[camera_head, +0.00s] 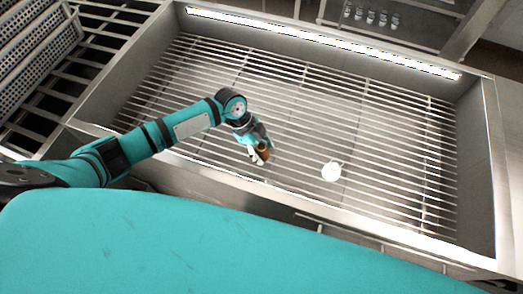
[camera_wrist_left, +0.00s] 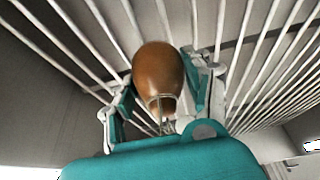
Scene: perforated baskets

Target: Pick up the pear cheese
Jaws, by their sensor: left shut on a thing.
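The pear cheese is a brown, pear-shaped piece with a string tied round its narrow end. In the left wrist view the pear cheese (camera_wrist_left: 158,75) sits between the two fingers of my left gripper (camera_wrist_left: 160,95), which is shut on it. In the head view my left gripper (camera_head: 257,148) is over the near part of the slatted rack, and the pear cheese (camera_head: 263,151) shows as a small brown shape at its fingertips. Part of the cheese is hidden by the gripper. I cannot tell whether it touches the slats. My right gripper is not in view.
A white round object (camera_head: 331,171) lies on the slatted rack (camera_head: 390,150) to the right of my gripper. Metal walls enclose the rack. Perforated baskets (camera_head: 35,50) stand at the upper left. Several small jars (camera_head: 370,17) stand beyond the back wall. Much of the rack is clear.

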